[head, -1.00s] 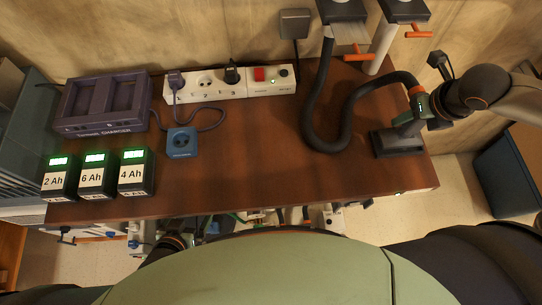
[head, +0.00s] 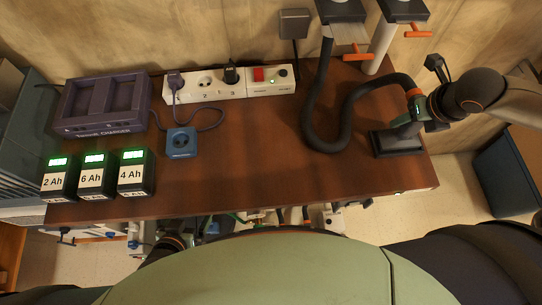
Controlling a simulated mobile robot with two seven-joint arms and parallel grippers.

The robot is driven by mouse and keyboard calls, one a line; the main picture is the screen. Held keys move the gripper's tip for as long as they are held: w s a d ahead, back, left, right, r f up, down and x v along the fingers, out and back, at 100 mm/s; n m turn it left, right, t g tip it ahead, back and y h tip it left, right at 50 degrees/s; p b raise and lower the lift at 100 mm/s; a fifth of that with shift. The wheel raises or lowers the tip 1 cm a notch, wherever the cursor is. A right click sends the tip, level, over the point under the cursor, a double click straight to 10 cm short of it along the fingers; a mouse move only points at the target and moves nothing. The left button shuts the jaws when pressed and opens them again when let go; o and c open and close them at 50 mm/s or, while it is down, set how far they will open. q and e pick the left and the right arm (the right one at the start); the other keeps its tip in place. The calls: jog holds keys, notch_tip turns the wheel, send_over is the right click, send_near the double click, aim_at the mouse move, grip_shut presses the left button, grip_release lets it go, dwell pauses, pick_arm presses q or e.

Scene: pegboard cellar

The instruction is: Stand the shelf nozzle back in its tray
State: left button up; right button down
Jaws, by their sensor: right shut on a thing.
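The nozzle (head: 402,131) is a grey neck at the end of a thick dark hose (head: 345,118), with an orange ring near the joint. It is at the right end of the brown bench. Its lower end meets a dark, flat, rectangular tray (head: 384,145); I cannot tell whether it is fully seated. The neck leans toward the upper right. My right gripper (head: 418,106) comes in from the right and is shut on the nozzle near the orange ring. The fingers hide part of the neck. My left gripper is not visible.
A white power strip (head: 210,90), purple charger (head: 101,104), blue socket box (head: 181,142) and several labelled battery packs (head: 96,175) occupy the left of the bench (head: 250,160). Pipes with orange handles (head: 418,33) stand behind. The front middle of the bench is clear.

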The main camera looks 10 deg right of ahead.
jog(key=shift+f, duration=0.45)
dwell(0.9)
grip_release()
dwell(0.4)
jog(key=shift+r, duration=3.5)
